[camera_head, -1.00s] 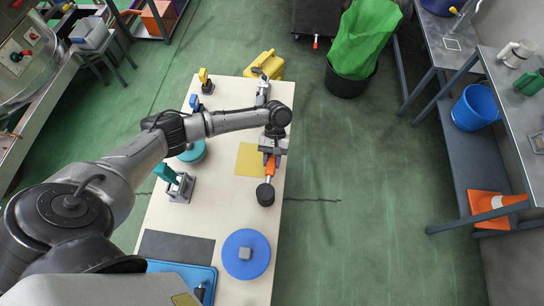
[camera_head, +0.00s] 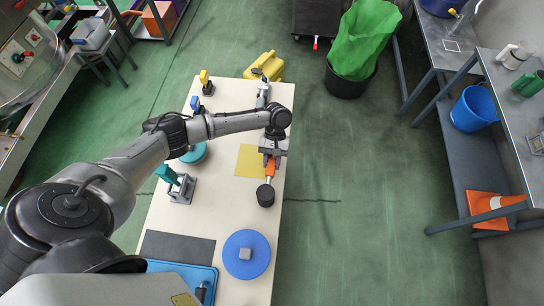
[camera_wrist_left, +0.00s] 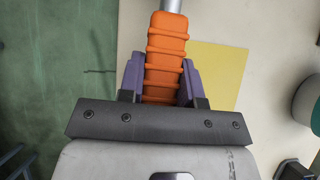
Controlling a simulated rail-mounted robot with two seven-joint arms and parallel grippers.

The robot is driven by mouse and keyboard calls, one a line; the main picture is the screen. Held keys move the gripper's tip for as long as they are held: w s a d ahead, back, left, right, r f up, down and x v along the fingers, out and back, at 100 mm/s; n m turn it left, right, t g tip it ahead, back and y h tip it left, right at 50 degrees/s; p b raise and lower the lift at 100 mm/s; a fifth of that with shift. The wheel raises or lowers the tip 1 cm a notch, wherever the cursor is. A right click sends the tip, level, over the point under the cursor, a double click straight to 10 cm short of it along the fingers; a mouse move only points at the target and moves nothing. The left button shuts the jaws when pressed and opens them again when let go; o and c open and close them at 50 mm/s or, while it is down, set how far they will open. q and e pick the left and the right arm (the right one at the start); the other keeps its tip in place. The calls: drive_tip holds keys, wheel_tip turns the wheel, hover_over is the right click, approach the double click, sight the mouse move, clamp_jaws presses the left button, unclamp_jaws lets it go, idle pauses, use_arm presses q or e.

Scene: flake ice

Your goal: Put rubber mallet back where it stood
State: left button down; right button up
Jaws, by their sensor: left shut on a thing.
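The rubber mallet has an orange grip and a black head (camera_head: 265,195). My left gripper (camera_head: 270,157) is shut on the orange handle, over the right part of the pale table. In the left wrist view the orange handle (camera_wrist_left: 166,60) sits between the purple fingers of the gripper (camera_wrist_left: 163,80), with a grey shaft above it. The head is out of that view. A yellow square (camera_head: 250,160) lies on the table just left of the gripper; it also shows in the wrist view (camera_wrist_left: 220,70). I cannot tell whether the mallet touches the table. My right gripper is not in view.
A blue disc with a grey block (camera_head: 246,254) lies near the table's front. A dark mat (camera_head: 178,247) and a blue tray (camera_head: 207,274) are left of it. Teal-handled (camera_head: 178,184), yellow (camera_head: 206,81) and blue items line the left side. The table's middle is clear.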

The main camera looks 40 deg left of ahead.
use_arm(q)
drive_tip(key=shift+f, duration=0.6)
idle(0.7)
drive_tip(key=c, duration=0.7)
unclamp_jaws()
drive_tip(key=shift+c, duration=0.2)
drive_tip(key=shift+w+a+r, duration=0.1)
drive_tip(key=shift+w+r, duration=0.1)
drive_tip(key=shift+r, duration=0.1)
drive_tip(key=shift+p+v, duration=0.7)
drive_tip(key=shift+v, duration=0.75)
drive_tip(key=shift+p+v, duration=0.65)
drive_tip(key=shift+v, duration=0.8)
drive_tip(key=shift+w+a+r+p, duration=0.25)
drive_tip(key=shift+w+r+p, duration=0.1)
drive_tip(key=shift+r, duration=0.15)
